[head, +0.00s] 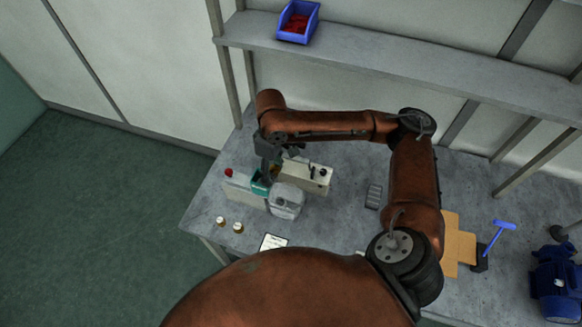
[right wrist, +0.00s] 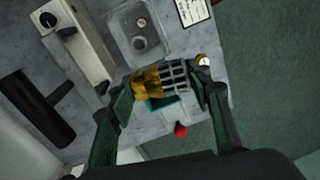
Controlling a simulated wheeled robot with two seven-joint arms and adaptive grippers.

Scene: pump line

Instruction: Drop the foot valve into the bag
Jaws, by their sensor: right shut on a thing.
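The foot valve (right wrist: 160,79), a brass body with a grey slotted strainer, lies crosswise between the fingers of my right gripper (right wrist: 164,84), which is shut on it. In the head view my right gripper (head: 268,172) points down over the left part of the bench, and the valve is mostly hidden there. A clear greyish pouch-like thing, apparently the bag (head: 287,201), lies to the right of and nearer than the gripper. It also shows in the right wrist view (right wrist: 139,31), above the valve in the picture, with a small round part visible in it. My left gripper is out of view.
A teal holder (head: 260,183) is below the gripper. A pale box with a black knob (head: 309,175) stands behind the bag, and a red button (head: 228,172) is left. Two small brass-coloured pieces (head: 229,225) and a card (head: 273,242) lie near the front edge. A shelf (head: 400,62) runs behind.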

